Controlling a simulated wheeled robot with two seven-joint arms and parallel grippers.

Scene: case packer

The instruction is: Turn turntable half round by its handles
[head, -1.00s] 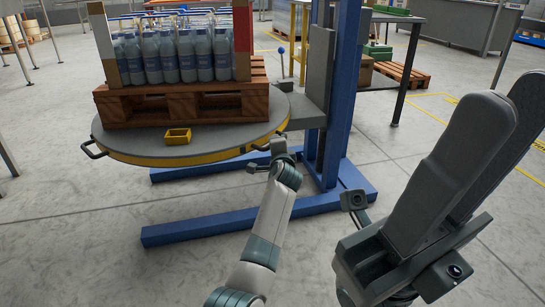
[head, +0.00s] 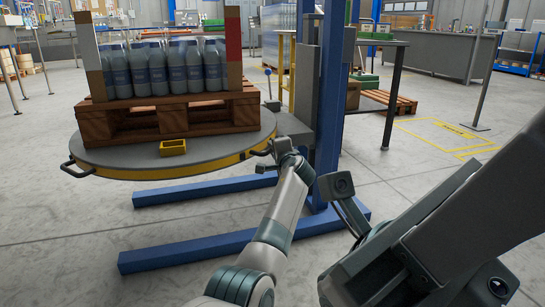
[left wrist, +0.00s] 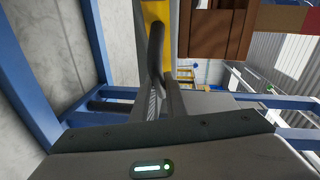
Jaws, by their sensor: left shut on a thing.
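The round turntable (head: 215,157) has a grey top and a yellow rim. It carries a wooden pallet (head: 165,124) loaded with bottles (head: 165,66). One dark handle (head: 72,171) sticks out at the rim's left and is free. My left gripper (head: 277,150) is at the rim's right side, shut on another dark handle (left wrist: 156,45). In the left wrist view that handle runs up from between the fingers (left wrist: 160,95), beside the yellow rim. My right gripper (head: 440,240) is close to the camera at lower right, apart from the turntable. Its fingertips are out of frame.
A small yellow box (head: 172,147) lies on the turntable's front. A blue lift mast (head: 330,90) stands right behind my left gripper, with blue floor legs (head: 190,248) below the turntable. A dark table (head: 385,100) stands behind right.

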